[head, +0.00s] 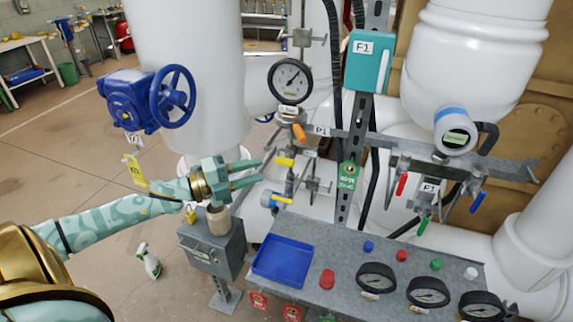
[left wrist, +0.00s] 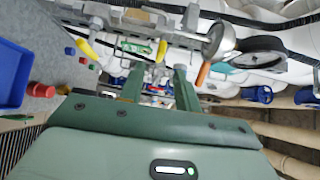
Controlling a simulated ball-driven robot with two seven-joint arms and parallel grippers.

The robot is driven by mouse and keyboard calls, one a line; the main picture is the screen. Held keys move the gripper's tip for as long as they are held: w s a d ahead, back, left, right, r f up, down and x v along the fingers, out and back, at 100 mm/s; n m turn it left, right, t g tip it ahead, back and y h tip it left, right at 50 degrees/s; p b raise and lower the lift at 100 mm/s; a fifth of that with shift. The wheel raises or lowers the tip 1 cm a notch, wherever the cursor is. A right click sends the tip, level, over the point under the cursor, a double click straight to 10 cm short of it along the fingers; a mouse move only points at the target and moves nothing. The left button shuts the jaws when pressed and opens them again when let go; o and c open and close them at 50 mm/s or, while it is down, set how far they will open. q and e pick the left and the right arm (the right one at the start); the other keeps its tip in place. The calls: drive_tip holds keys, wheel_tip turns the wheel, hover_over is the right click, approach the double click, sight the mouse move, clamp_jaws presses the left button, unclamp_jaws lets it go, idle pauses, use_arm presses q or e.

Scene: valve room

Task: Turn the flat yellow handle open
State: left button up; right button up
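Two small yellow handles sit on the thin vertical pipe below the gauge. The upper yellow handle (head: 285,161) looks flat and horizontal; the lower yellow handle (head: 281,198) tilts slightly. My left gripper (head: 262,171) is open and empty, its two teal fingers pointing right, just left of the upper handle. In the left wrist view the upper yellow handle (left wrist: 161,50) shows beyond the gap between my fingertips (left wrist: 158,70), apart from both fingers. The lower yellow handle (left wrist: 88,48) is off to the left there. My right gripper is not in view.
An orange handle (head: 299,132) and a round gauge (head: 290,79) sit above. A blue tray (head: 288,262) and coloured buttons occupy the grey panel (head: 335,250) below. A blue handwheel (head: 176,91) stands at upper left. Red and blue levers hang at right.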

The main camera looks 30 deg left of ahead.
sight(279, 164)
use_arm(q)
drive_tip(key=b+x, duration=0.1)
drive_tip(key=x, duration=0.7)
drive_tip(key=shift+w, duration=0.35)
drive_tip(key=shift+d, duration=0.1)
clamp_jaws()
